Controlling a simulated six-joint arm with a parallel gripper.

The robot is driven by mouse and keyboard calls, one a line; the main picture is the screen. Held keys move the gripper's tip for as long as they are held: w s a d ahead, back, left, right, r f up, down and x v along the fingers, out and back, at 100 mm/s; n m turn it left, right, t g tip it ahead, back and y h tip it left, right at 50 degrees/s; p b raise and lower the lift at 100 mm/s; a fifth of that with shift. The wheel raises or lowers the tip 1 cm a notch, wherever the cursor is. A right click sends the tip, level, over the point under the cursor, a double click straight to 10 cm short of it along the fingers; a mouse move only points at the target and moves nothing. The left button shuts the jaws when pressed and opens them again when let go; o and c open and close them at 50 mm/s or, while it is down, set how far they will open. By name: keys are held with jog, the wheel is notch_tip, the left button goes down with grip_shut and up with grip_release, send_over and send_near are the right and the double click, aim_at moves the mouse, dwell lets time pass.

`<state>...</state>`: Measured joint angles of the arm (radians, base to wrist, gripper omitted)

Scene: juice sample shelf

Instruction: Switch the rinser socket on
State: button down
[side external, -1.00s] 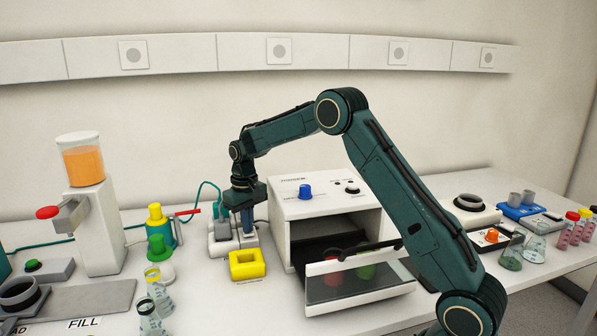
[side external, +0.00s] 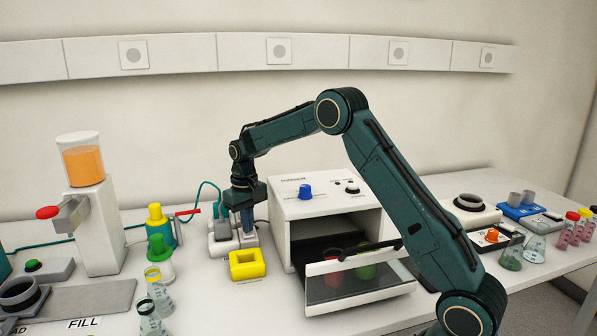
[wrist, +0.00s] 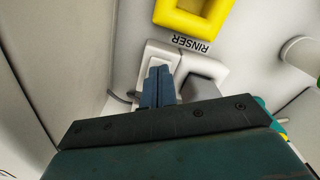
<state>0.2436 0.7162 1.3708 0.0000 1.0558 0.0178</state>
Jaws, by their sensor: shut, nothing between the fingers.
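The rinser socket (side external: 217,247) is a small white block on the bench, just left of the white oven-like box. A grey plug (side external: 222,231) with a teal cable sits in its left part. In the wrist view the socket (wrist: 156,51) shows beside the RINSER label (wrist: 190,43), with the grey plug (wrist: 201,87) to the right. My gripper (side external: 248,231) points straight down at the socket's right part, fingers together and empty. In the wrist view its blue fingertips (wrist: 159,72) cover the switch area. I cannot tell whether they touch it or how the switch stands.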

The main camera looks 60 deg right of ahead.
aim_at(249, 235)
jog(key=shift+r, duration=3.15)
jog(key=s+a+r+n+t, duration=0.1)
jog(key=s+a+r, duration=0.3)
jog(key=s+r, duration=0.3)
jog(key=s+a+r+t, duration=0.2)
jog(key=s+a+r, duration=0.3)
jog(key=s, duration=0.4)
jog(key=s+a+f+n+t, duration=0.1)
jog(key=s+a, duration=0.1)
jog(key=s, duration=0.7)
jog(key=s+a+f+n+t, duration=0.1)
jog(key=s+a, duration=0.1)
jog(key=s, duration=0.8)
jog(key=shift+s+f+t, duration=0.25)
jog(key=shift+f+t, duration=0.05)
jog(key=shift+f, duration=0.05)
jog(key=shift+w+a, duration=0.1)
